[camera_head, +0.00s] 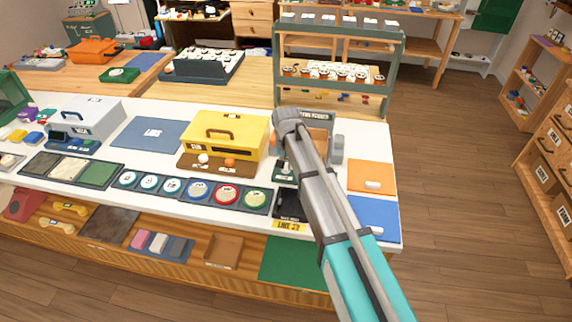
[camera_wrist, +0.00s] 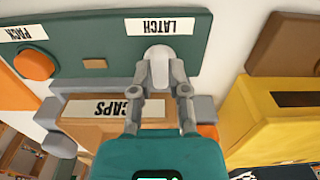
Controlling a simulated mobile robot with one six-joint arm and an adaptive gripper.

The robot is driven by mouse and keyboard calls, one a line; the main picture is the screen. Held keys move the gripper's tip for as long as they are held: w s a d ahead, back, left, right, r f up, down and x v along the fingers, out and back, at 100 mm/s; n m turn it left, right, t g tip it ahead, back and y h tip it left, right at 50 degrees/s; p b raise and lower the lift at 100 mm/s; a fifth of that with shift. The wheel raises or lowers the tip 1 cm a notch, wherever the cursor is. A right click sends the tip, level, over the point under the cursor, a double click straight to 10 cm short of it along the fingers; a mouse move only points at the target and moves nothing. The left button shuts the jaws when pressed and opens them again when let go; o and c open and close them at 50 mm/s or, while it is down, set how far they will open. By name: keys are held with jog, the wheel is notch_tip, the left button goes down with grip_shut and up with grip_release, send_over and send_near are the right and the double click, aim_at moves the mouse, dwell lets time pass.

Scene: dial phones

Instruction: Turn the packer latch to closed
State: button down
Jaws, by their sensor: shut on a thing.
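The packer (camera_head: 322,122) stands at the right part of the white table, partly hidden behind my arm. In the wrist view, its dark green panel (camera_wrist: 110,45) appears upside down, with white labels reading LATCH and PACK. The pale, rounded latch knob (camera_wrist: 159,54) sits just by the LATCH label. My gripper (camera_wrist: 159,86) has its two fingers on either side of this knob and is shut on it. An orange round button (camera_wrist: 34,64) is near the PACK label. In the head view my arm hides the fingers and the knob; whether the latch is closed cannot be told.
A yellow box (camera_head: 225,135) stands close left of the packer and shows in the wrist view (camera_wrist: 275,120). A box labelled CAPS (camera_wrist: 115,125) lies beside the panel. Orange (camera_head: 368,174) and blue (camera_head: 374,215) mats lie to the right.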

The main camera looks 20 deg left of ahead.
jog(key=shift+m, duration=0.3)
jog(key=c, duration=0.6)
grip_release()
jog(key=shift+n, duration=0.4)
